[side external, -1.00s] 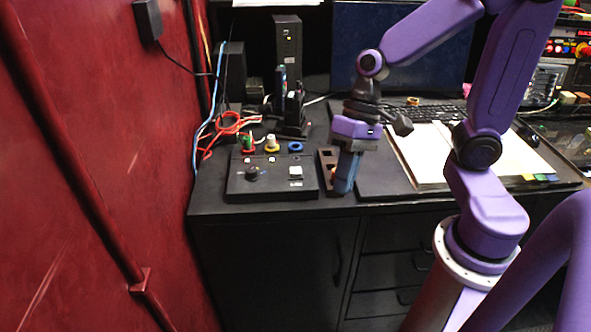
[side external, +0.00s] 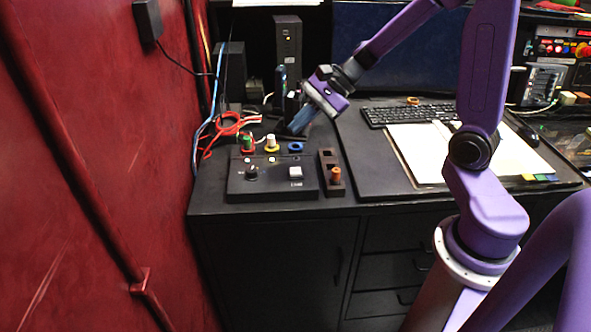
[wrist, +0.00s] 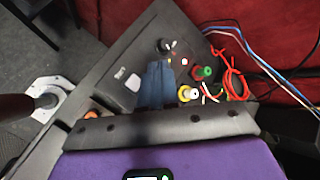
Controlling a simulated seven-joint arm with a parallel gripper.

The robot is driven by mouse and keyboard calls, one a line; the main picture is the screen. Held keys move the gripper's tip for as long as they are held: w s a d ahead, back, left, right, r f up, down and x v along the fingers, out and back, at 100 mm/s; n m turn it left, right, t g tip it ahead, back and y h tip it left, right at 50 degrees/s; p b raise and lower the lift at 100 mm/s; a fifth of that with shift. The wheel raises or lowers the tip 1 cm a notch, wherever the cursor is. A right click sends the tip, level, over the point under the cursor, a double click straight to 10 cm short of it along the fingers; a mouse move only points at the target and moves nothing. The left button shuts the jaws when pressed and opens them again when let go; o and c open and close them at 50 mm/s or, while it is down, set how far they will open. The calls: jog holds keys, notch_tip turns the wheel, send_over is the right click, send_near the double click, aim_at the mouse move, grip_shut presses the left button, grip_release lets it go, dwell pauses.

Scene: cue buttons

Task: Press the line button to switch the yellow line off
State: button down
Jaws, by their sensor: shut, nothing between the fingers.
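A black control box (side external: 272,188) lies on the desk, its top sloping toward the front. A white square button (side external: 295,173) with a small label below it sits on the box's right part; it also shows in the wrist view (wrist: 133,83). A dark knob (side external: 252,172) is on its left. My gripper (side external: 296,129) has blue fingers, shut and empty. In the wrist view, the shut fingers (wrist: 157,82) cover part of the box. I cannot make out a yellow line.
Orange cables (side external: 225,128) lie behind left. A keyboard (side external: 411,114) and papers lie right.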

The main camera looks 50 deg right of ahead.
aim_at(300, 170)
jog(key=shift+f, duration=4.4)
jog(key=shift+f, duration=0.1)
jog(key=shift+f, duration=0.35)
jog(key=shift+f, duration=0.45)
jog(key=shift+r, duration=0.9)
jog(key=shift+r, duration=2.5)
